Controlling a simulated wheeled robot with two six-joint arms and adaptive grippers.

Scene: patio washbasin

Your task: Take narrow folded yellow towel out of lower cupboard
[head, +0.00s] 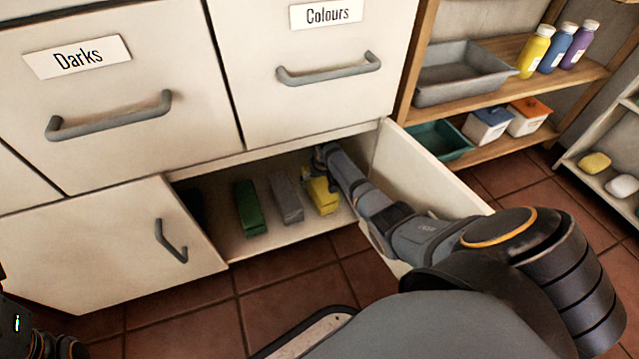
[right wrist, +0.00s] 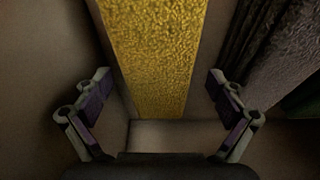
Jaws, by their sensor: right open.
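The narrow folded yellow towel (head: 321,195) lies on the floor of the lower cupboard (head: 290,231), at the right end of a row of folded towels. My right arm reaches into the cupboard, and my right gripper (head: 322,165) is over the far part of the yellow towel, partly hidden by the wrist. In the right wrist view the yellow towel (right wrist: 158,50) runs between the two spread fingers of the right gripper (right wrist: 165,110), with a gap on each side. The gripper is open and holds nothing. My left gripper's fingers do not show.
A grey towel (head: 286,198) and a green towel (head: 249,208) lie left of the yellow one. The cupboard's left door (head: 100,250) and right door (head: 420,175) stand open. Drawers marked Darks and Colours are above. Shelves (head: 500,95) stand at the right.

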